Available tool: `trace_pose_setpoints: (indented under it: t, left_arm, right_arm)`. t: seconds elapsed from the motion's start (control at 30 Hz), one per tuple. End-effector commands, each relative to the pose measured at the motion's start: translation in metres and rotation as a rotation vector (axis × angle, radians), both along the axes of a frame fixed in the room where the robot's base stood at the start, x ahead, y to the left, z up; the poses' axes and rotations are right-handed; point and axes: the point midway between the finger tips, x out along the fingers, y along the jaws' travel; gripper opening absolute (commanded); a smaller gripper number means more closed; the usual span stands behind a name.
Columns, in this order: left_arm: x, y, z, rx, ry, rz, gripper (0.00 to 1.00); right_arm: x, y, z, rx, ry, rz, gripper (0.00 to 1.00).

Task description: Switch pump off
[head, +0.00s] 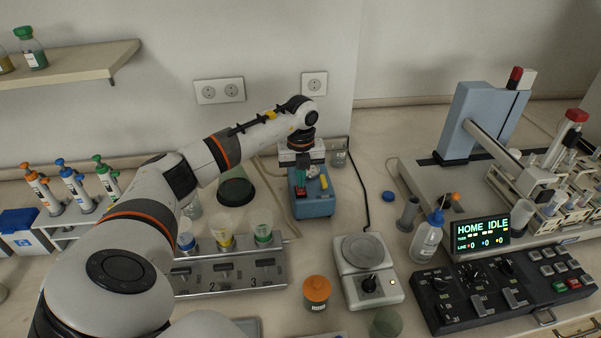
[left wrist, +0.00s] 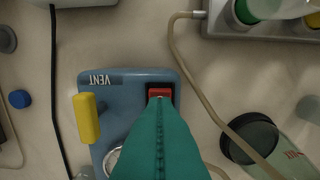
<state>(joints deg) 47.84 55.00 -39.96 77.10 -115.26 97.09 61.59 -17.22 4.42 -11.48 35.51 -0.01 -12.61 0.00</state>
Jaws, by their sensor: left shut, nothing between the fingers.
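The pump is a blue box (head: 317,207) at the back middle of the bench in the head view. In the left wrist view its blue top (left wrist: 128,96) carries a VENT label, a yellow lever (left wrist: 87,118) and a red rocker switch (left wrist: 159,92). A round pale gauge is partly hidden by the fingers. My left gripper (head: 302,178) is shut and empty over the pump. In the left wrist view its teal fingers (left wrist: 160,103) end at the near edge of the red switch and cover part of it. I cannot tell whether they touch. The switch's position is unclear.
A beige hose (left wrist: 186,62) runs beside the pump, near a dark-capped flask (left wrist: 248,138). A black cable (head: 359,185) runs on its other side. A hotplate (head: 368,270), an orange-lidded jar (head: 317,291) and a metal rack (head: 225,273) stand in front.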

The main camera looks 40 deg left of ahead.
Motion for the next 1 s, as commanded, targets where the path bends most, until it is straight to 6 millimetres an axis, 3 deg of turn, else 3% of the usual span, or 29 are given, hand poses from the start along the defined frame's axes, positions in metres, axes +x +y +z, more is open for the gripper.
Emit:
trace_pose_setpoints:
  t: [1.0]
  left_arm:
    - [0.000,0.000,-0.016,0.000,0.001,0.000,0.00]
  right_arm:
    - [0.001,-0.004,-0.010,-0.004,-0.001,0.001,0.36]
